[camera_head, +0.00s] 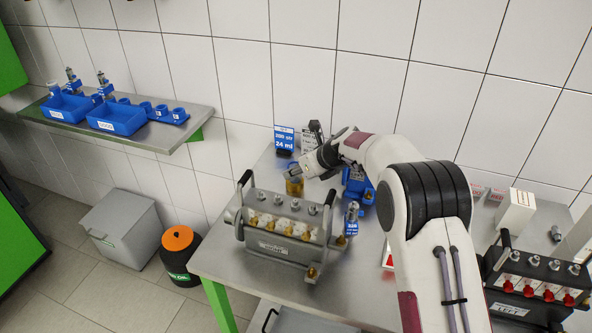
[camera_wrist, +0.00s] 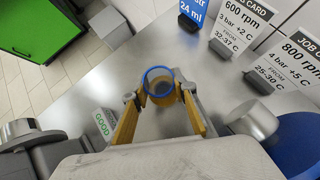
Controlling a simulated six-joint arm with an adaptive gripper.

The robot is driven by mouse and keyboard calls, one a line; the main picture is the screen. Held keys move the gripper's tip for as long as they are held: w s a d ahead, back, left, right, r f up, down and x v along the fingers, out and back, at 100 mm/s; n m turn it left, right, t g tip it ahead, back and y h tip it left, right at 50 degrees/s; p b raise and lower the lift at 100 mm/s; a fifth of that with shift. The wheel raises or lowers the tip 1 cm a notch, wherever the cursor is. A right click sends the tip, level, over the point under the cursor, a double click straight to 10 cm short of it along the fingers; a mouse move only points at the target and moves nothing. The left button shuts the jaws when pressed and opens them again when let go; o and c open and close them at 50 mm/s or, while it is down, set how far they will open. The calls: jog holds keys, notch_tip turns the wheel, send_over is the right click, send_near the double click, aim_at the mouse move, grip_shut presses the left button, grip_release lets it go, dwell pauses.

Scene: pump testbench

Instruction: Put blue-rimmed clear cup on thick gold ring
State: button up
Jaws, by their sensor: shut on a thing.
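The blue-rimmed clear cup (camera_wrist: 159,74) is upright between the fingertips of my gripper (camera_wrist: 160,93) in the wrist view, its round blue rim facing the camera. My gripper is shut on the cup, one finger on each side. Amber colour shows inside or through the cup; I cannot tell whether it is liquid or a gold ring beneath. In the head view my gripper (camera_head: 298,172) is behind the grey pump block, and an amber-gold shape (camera_head: 294,186) shows just below it. I cannot make out the thick gold ring as a separate thing, nor whether the cup touches anything below.
The grey pump block (camera_head: 282,245) with a handle and brass fittings stands in front of my gripper. A blue 24 ml sign (camera_head: 284,139) and job cards (camera_wrist: 238,27) stand behind. A blue fixture (camera_head: 358,186) is to the right. The steel table (camera_head: 218,262) has bare room at left.

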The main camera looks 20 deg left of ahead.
jog(key=shift+f, duration=0.15)
jog(key=o, duration=1.2)
jog(key=shift+r, duration=0.2)
jog(key=shift+s+d+r, duration=0.1)
jog(key=shift+d+r, duration=0.15)
jog(key=shift+r, duration=0.1)
jog(key=shift+v, duration=5.5)
jog(key=shift+d+r, duration=0.1)
